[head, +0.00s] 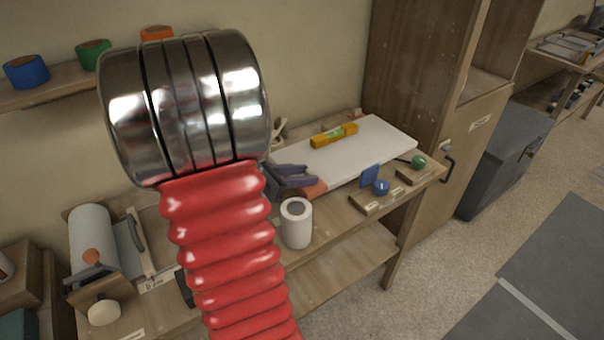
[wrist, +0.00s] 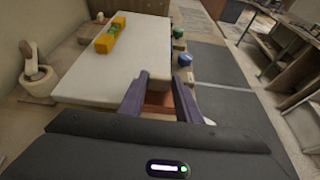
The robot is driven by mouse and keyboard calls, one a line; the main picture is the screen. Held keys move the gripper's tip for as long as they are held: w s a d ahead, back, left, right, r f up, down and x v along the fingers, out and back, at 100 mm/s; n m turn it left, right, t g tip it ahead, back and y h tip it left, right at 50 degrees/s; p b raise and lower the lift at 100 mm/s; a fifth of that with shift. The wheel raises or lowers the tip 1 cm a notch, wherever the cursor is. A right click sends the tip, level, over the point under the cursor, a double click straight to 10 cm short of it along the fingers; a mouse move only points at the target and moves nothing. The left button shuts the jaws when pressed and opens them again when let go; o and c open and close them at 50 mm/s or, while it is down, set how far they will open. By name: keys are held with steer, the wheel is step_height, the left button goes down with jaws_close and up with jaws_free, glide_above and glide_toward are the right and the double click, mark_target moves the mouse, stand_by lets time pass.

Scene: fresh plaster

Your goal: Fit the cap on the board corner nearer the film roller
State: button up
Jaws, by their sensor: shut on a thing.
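The white board (head: 370,143) lies flat on the wooden bench with a yellow level on it; it also shows in the wrist view (wrist: 110,65). My gripper (head: 297,177) has purple fingers and is shut on the orange-brown cap (head: 315,188), at the board's near-left corner in the head view. In the wrist view the cap (wrist: 159,99) sits between the fingers (wrist: 161,88) at the board's near edge. I cannot tell whether it is around the corner or only against it. A white roll (head: 90,236) in a wooden holder, perhaps the film roller, is at the bench's left end.
The yellow level (head: 334,136) rests near the board's far edge. A white cylinder (head: 296,223) stands just in front of the cap. Blue (head: 381,187) and green (head: 418,162) knobs are on small wooden blocks along the front edge. A tall cabinet (head: 415,80) borders the bench's right.

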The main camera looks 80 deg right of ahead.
steer(key=shift+f, duration=0.35)
steer(key=o, duration=1)
steer(key=shift+r, duration=0.7)
steer(key=v, duration=1.2)
